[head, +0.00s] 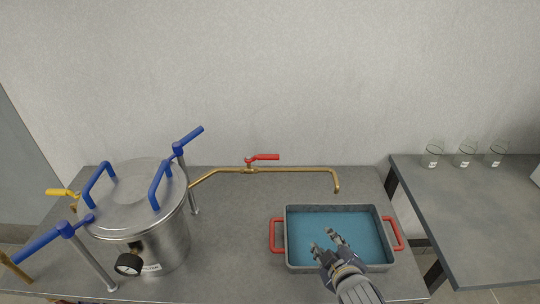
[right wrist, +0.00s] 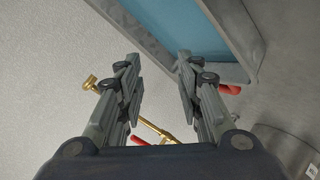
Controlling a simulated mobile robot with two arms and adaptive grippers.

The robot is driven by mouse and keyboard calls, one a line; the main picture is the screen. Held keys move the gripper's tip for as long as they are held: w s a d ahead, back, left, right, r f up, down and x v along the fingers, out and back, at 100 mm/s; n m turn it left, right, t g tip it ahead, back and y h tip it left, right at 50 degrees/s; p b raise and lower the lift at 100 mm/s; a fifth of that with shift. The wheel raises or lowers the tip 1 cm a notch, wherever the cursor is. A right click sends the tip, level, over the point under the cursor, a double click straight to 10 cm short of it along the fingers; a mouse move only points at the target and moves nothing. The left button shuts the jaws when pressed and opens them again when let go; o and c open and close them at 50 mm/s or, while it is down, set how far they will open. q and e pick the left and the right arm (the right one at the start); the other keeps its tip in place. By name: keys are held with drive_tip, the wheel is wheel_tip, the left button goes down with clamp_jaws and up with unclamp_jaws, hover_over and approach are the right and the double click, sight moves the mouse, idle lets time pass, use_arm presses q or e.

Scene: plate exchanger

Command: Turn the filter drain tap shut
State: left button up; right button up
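The drain tap's red lever (head: 265,157) sits on a brass pipe (head: 295,170) that runs right from the steel filter vessel (head: 165,235) and bends down at its end. The lever points right, roughly in line with the pipe. My right gripper (head: 326,241) is over the blue-bottomed tray, to the right of the lever and nearer to me, apart from it. In the right wrist view its fingers (right wrist: 157,80) are spread with nothing between them. The pipe (right wrist: 153,127) shows beyond them, partly hidden by a finger. My left gripper is not in view.
The grey tray (head: 340,209) with red handles stands on the table below the pipe's outlet. The vessel has blue handles (head: 160,185), a gauge (head: 128,264) and a yellow lever (head: 62,193). Several glass beakers (head: 465,155) stand on the right table. Table between vessel and tray is clear.

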drive_tip(key=w+a+r+n+t+y, duration=0.3)
drive_tip(key=w+a+r+n+t, duration=0.1)
drive_tip(key=w+a+r+n, duration=0.35)
drive_tip(key=n+y, duration=0.3)
drive_tip(key=n, duration=0.2)
approach(271, 159)
drive_tip(key=shift+t, duration=0.4)
drive_tip(key=x, duration=1.1)
drive_tip(key=shift+f+p, duration=0.35)
clamp_jaws()
